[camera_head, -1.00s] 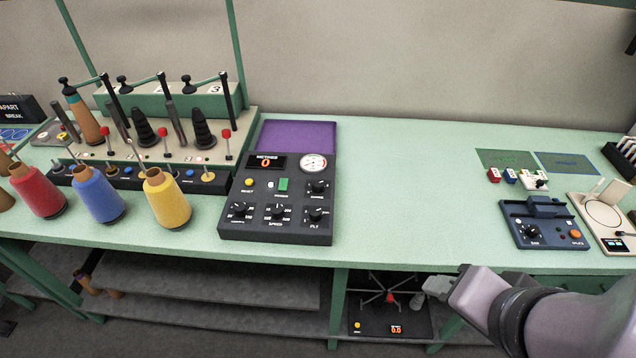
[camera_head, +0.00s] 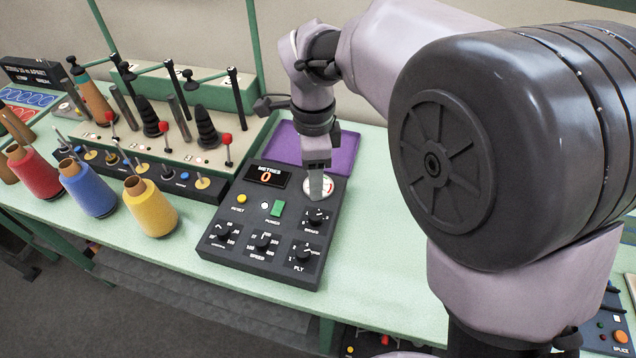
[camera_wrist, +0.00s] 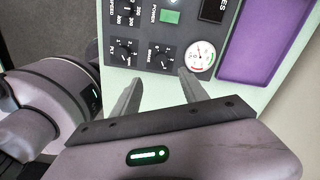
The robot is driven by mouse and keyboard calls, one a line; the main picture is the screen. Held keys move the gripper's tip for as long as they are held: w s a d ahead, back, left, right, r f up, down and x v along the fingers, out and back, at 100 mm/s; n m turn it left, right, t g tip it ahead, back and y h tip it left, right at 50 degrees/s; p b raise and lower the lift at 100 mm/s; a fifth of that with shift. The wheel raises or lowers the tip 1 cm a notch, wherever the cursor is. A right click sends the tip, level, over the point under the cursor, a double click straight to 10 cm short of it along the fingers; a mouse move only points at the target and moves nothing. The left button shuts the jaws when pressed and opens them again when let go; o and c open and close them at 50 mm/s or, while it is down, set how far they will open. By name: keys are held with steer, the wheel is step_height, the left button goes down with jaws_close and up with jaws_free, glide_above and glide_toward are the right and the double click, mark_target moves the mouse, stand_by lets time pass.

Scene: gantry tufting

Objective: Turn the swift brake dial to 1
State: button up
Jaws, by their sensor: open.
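The brake dial (camera_head: 317,216) is a black knob at the right of the dark control panel (camera_head: 215,252), below the round gauge. It also shows in the wrist view (camera_wrist: 162,54), beyond my fingertips. Its pointer setting is too small to read surely. My gripper (camera_head: 320,198) points down over the panel's upper right, just behind the brake dial in the picture, and partly covers the gauge (camera_head: 308,187). In the wrist view my gripper (camera_wrist: 158,77) is open and empty, its two fingers apart to either side of the dial's line. No contact with the dial shows.
The ply dial (camera_head: 303,253) and speed dial (camera_head: 265,241) sit close by. A green power button (camera_head: 277,208) is left of the brake dial. A purple pad (camera_head: 345,151) lies behind the panel. The yellow cone (camera_head: 150,210) stands left of it.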

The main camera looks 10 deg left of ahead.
mark_target(315, 215)
step_height(315, 215, down, 13)
steer(key=b, duration=0.4)
steer(key=shift+w+r, duration=0.1)
steer(key=shift+w, duration=0.05)
steer(key=shift+c, duration=0.3)
jaws_close()
